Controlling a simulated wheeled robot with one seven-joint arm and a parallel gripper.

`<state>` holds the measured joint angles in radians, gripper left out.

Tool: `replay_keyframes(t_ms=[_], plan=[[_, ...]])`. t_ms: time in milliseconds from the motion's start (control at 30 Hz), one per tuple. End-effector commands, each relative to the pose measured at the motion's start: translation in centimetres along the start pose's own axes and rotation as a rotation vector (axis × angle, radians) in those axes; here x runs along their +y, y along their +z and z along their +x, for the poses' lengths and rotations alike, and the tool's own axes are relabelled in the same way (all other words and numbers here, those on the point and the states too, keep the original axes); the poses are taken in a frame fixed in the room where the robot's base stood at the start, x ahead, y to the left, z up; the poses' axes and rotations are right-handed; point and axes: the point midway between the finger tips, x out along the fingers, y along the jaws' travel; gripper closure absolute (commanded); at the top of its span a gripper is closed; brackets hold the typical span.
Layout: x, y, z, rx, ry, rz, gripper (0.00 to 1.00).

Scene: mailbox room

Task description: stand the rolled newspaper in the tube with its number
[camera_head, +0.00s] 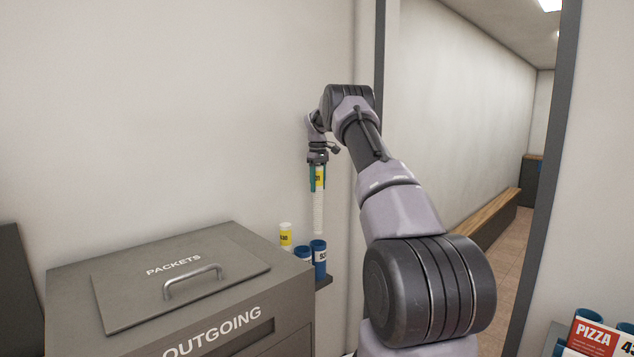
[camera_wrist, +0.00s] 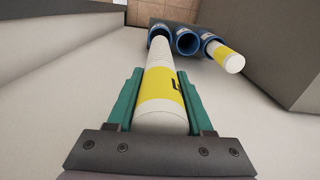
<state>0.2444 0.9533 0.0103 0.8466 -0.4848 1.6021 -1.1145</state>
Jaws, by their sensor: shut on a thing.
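A rolled newspaper (camera_head: 319,208), white with a yellow numbered band, hangs upright in my gripper (camera_head: 318,180). In the wrist view the newspaper (camera_wrist: 161,85) runs between the green fingers of my gripper (camera_wrist: 160,100), which is shut on it. Its far end overlaps the opening of one blue tube (camera_wrist: 158,34); I cannot tell whether it is inside. In the head view it hangs above the blue tubes (camera_head: 319,262). A middle tube (camera_wrist: 187,42) looks empty. Another tube (camera_wrist: 207,37) holds a second rolled newspaper (camera_wrist: 230,60) with a yellow band. The held newspaper's number is unreadable.
A grey cabinet marked PACKETS and OUTGOING (camera_head: 130,300) stands left of the tubes, its lid handle (camera_head: 193,279) raised. A doorway frame (camera_head: 380,60) is at the right. A red PIZZA item (camera_head: 592,338) sits at lower right.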

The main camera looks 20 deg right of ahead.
Motion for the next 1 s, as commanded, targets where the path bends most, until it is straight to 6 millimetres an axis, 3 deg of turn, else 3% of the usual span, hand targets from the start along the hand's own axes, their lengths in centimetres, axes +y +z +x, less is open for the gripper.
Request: replay_keyframes(t_ms=[1000], plan=[[0.0, 0.0, 8.2, 0.0, 0.0, 0.001, 1.0]])
